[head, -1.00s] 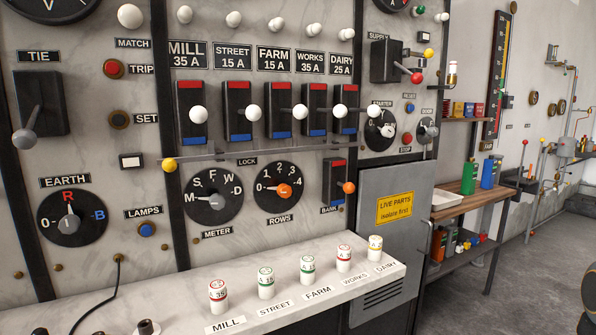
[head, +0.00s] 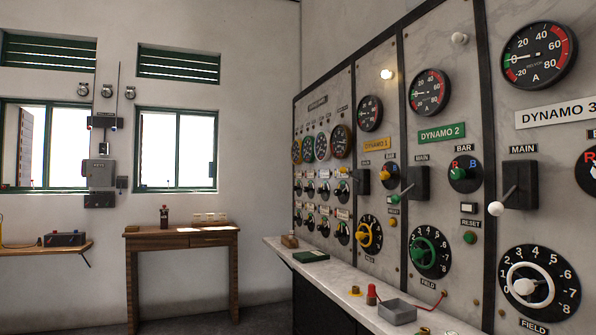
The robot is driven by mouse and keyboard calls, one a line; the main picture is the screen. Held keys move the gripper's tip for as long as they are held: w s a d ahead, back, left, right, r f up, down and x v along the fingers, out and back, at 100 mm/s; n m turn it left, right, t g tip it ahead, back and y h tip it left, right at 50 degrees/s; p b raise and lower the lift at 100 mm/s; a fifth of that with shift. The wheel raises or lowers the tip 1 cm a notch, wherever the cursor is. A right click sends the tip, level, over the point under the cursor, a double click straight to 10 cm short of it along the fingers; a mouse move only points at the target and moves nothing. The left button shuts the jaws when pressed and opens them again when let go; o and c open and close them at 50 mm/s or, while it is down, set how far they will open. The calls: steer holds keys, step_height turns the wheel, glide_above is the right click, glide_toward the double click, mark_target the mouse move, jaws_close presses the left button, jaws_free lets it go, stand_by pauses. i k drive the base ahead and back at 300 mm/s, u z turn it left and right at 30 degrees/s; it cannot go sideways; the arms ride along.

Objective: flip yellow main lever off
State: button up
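The yellow main lever (head: 344,171) is on the Dynamo 1 panel in the head view, beside the yellow "DYNAMO 1" label. It is small and seen at a steep angle. Its yellow knob sticks out to the left of a dark switch box (head: 362,181), near the box's upper part. The green main lever (head: 395,199) of Dynamo 2 and the white main lever (head: 496,208) of Dynamo 3 have knobs that hang lower against their boxes. My gripper is not in view.
A marble ledge (head: 345,285) runs below the panels, bearing a grey tray (head: 397,312), a red-topped item (head: 372,294) and a green book (head: 311,256). A yellow field wheel (head: 369,234) sits below the lever. A wooden desk (head: 181,236) stands by the far wall.

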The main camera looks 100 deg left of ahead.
mark_target(343, 170)
steer(key=u, duration=3.9)
steer(key=i, duration=1.3)
steer(key=u, duration=0.4)
steer(key=i, duration=1.15)
steer(key=z, duration=1.15)
steer(key=i, duration=0.8)
steer(key=z, duration=0.8)
